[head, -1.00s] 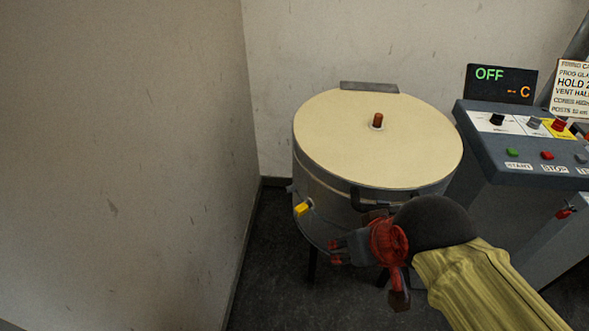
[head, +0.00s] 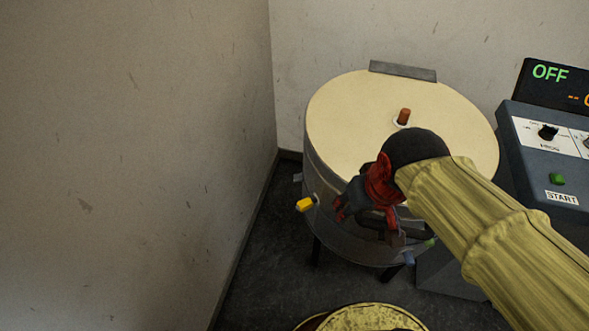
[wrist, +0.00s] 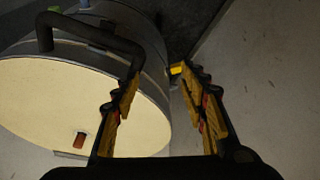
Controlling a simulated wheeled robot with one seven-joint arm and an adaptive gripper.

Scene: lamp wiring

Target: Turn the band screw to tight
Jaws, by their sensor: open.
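The yellow knob (head: 305,203), which looks like the band screw, sticks out from the left side of the round kiln's metal wall (head: 325,190). It also shows in the wrist view (wrist: 176,70), just beyond my fingertips and nearer the right finger. My gripper (head: 342,207) is open and empty, just right of the knob in the head view, in front of the kiln wall and apart from the knob. In the wrist view, my two fingers (wrist: 160,75) are spread wide with a gap between them. Part of the kiln's front is hidden behind my gripper and arm.
The cream lid (head: 350,120) carries a brown plug (head: 403,116). A black handle (wrist: 100,32) juts from the kiln near my gripper. Blue (head: 408,258) and green (head: 428,243) pieces sit lower right. A control panel (head: 530,150) stands right; the wall (head: 130,150) is left.

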